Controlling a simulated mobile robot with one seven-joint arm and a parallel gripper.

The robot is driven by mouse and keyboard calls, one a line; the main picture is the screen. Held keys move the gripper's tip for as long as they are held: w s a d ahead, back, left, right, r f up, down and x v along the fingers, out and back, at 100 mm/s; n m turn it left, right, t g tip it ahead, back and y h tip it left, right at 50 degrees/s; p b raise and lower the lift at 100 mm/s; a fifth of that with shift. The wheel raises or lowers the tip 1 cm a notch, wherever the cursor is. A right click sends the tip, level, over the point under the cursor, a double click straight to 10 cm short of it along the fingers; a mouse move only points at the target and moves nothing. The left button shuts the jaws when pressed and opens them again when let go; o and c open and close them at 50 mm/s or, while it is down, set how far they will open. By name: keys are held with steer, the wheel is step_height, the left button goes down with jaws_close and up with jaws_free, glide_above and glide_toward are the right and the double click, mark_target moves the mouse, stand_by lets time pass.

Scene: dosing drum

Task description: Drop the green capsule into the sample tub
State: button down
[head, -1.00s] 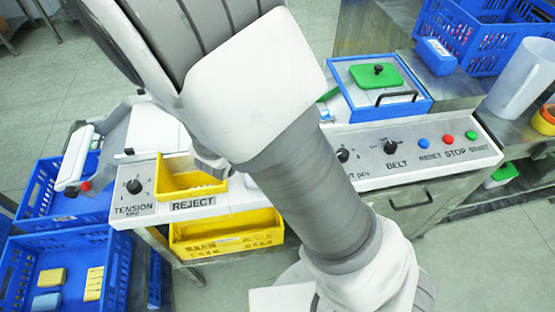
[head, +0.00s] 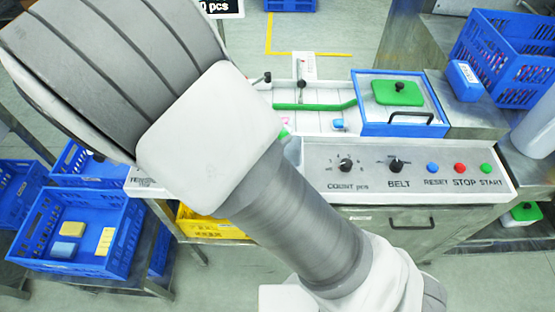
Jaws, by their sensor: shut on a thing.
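My arm crosses the head view from upper left to lower right, and its links hide my gripper. A small green piece (head: 283,133) shows at the right edge of my arm, beside the white belt. I cannot tell whether it is the green capsule or where my gripper is relative to it. A small pink piece (head: 285,121) lies just above it, partly covered. I cannot pick out the sample tub with certainty; the arm covers the left part of the machine.
The control panel (head: 372,182) has knobs and coloured buttons. A blue-framed box (head: 447,115) with a green lid (head: 398,92) stands right of the white belt (head: 312,122), which carries a green rail (head: 310,106) and a blue piece (head: 338,124). A yellow bin (head: 207,228) sits below; a blue crate (head: 60,257) stands left.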

step_height(320, 180, down, 6)
steer(key=b, duration=0.5)
steer(key=shift+c, duration=1.1)
jaws_free()
steer(key=p+v, duration=0.1)
steer(key=v, duration=1.6)
steer(key=shift+p, duration=0.35)
steer(key=shift+s+r, duration=0.1)
steer(key=shift+r, duration=0.05)
